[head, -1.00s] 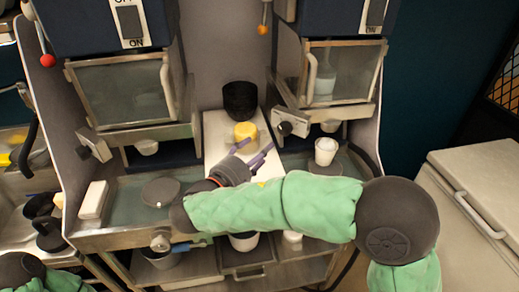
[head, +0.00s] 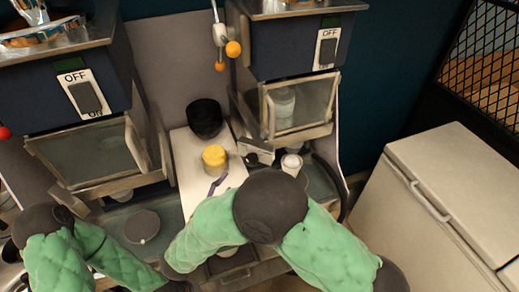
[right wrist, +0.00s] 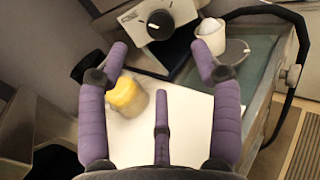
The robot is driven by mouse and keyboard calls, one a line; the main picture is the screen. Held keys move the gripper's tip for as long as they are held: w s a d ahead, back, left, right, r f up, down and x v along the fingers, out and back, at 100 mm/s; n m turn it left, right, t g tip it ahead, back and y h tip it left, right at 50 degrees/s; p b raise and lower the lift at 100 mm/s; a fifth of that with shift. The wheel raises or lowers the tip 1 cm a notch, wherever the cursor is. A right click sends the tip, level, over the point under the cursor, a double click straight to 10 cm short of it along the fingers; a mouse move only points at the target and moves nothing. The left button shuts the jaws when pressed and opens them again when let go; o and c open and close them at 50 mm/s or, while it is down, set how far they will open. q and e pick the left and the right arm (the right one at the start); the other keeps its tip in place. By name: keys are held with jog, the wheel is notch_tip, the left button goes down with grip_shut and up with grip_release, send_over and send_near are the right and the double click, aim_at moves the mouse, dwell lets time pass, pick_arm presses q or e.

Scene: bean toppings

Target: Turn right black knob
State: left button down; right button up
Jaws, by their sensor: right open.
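The right black knob (right wrist: 160,24) sits on a light panel below the right machine, ahead of my right gripper in the right wrist view. The knob also shows in the head view (head: 252,159), just beyond my arm. My right gripper (right wrist: 160,60) is open, its purple fingers spread left and right, with the knob beyond them and apart from both tips. In the head view one purple finger (head: 217,186) shows; my dark arm joint hides the rest. My left arm is at the lower left, but its gripper is not visible.
A yellow-topped jar (head: 214,158) stands near my right gripper's left finger. A white cup (head: 291,164) stands right of the knob. A black container (head: 205,119) is behind the jar on the white board (head: 187,160). A white chest (head: 455,190) stands at right.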

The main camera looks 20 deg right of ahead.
aim_at(249, 163)
jog(key=x, duration=1)
jog(key=shift+w+d+f, duration=0.1)
jog(key=shift+w+d, duration=0.05)
jog(key=shift+d, duration=0.15)
jog(key=c, duration=1.2)
